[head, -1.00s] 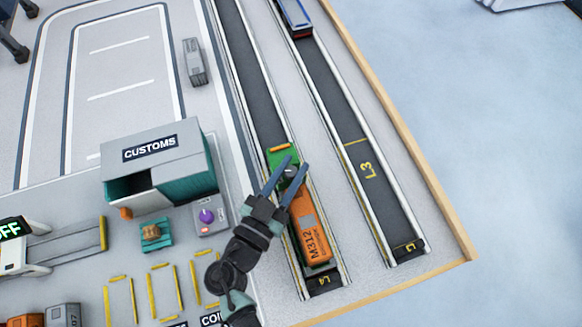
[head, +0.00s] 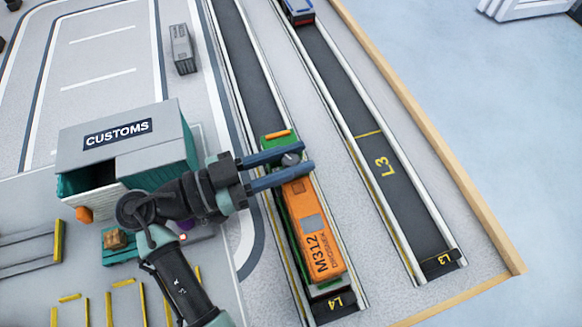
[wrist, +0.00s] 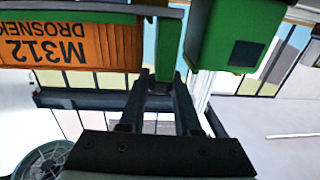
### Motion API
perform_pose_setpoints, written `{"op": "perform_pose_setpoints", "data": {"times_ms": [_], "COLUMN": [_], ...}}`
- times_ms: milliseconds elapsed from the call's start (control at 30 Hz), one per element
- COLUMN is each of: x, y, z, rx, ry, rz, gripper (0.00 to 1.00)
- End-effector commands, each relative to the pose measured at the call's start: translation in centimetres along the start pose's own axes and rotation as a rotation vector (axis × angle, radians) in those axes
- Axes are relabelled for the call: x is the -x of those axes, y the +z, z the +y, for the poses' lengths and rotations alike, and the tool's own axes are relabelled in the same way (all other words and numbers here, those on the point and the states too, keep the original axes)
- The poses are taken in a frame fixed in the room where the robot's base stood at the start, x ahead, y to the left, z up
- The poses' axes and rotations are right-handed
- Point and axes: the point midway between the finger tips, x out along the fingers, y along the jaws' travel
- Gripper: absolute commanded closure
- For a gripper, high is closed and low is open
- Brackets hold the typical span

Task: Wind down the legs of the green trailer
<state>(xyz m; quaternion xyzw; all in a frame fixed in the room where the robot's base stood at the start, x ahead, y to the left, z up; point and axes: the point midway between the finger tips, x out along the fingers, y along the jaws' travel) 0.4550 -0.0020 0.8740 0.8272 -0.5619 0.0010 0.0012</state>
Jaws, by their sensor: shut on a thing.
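The green trailer (head: 270,146) stands in lane L4 with an orange container (head: 312,232) marked M312 on it. It also shows in the wrist view (wrist: 228,38), where the picture is upside down. A small grey round knob (head: 291,159) sits at the trailer's green end, beside the container. My gripper (head: 308,162) reaches in from the left with its two blue fingers on either side of this knob, shut on it. In the wrist view my fingers (wrist: 162,82) point at the gap between container and green end.
The customs building (head: 125,140) stands left, close to my arm. A grey container (head: 183,49) stands behind it. A wooden edge (head: 440,160) bounds the right side.

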Motion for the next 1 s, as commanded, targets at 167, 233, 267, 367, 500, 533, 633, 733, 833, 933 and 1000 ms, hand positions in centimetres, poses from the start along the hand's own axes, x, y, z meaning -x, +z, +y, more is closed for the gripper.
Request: {"op": "perform_pose_setpoints", "data": {"times_ms": [167,233,267,367,500,533,633,733,833,933,1000], "x": [-0.04,-0.04,-0.04,-0.03,-0.03,-0.03,-0.03,-0.03,-0.02,-0.02,-0.02], "y": [0.25,0.18,0.16,0.06,-0.03,-0.04,-0.06,-0.06,-0.06,-0.05,-0.05], "z": [-0.04,-0.03,-0.02,0.00,0.00,0.01,0.01,0.00,0.00,0.00,0.00], "rx": [-0.001,0.000,0.001,0.001,0.001,0.001,0.001,0.001,0.001,0.001,0.001], "ry": [0.075,0.093,0.100,0.115,0.122,0.122,0.122,0.121,0.121,0.121,0.120], "rz": [0.000,0.000,0.001,0.001,0.002,0.002,0.002,0.002,0.002,0.002,0.001], "gripper": [1.00,1.00,1.00,1.00,1.00,1.00,1.00,1.00,0.63,0.45,0.38]}}
